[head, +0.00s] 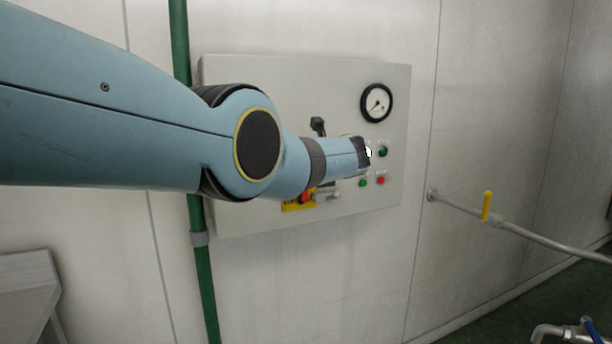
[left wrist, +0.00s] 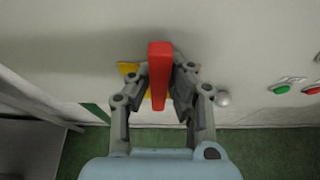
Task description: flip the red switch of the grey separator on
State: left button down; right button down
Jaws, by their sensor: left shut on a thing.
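The grey separator's panel (head: 240,220) is on the pale wall in the head view. Its red switch (head: 306,197) sits on a yellow plate (head: 289,207), partly covered by my left arm. In the left wrist view the red switch (left wrist: 160,62) is an upright red bar standing out from the yellow plate (left wrist: 128,69). My left gripper (left wrist: 160,78) has one grey finger on each side of the bar and is shut on it. In the head view my arm hides most of that gripper. My right gripper is in neither view.
The panel also carries a dial gauge (head: 377,103), a black lever (head: 318,126), a green button (head: 363,183), a red button (head: 381,180) and a silver knob (left wrist: 223,99). A green pipe (head: 205,280) runs down the left. A pipe with a yellow handle (head: 487,205) is at right.

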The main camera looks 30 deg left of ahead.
pick_arm(q)
jog(key=shift+s+f, duration=0.15)
jog(key=shift+f, duration=0.25)
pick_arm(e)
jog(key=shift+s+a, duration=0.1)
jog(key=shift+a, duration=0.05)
pick_arm(q)
jog(key=c, duration=1.5)
grip_release()
jog(key=shift+o, duration=1.3)
jog(key=shift+r, duration=0.25)
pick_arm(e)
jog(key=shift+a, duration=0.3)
pick_arm(q)
jog(key=shift+d, duration=0.1)
jog(key=v, duration=1.2)
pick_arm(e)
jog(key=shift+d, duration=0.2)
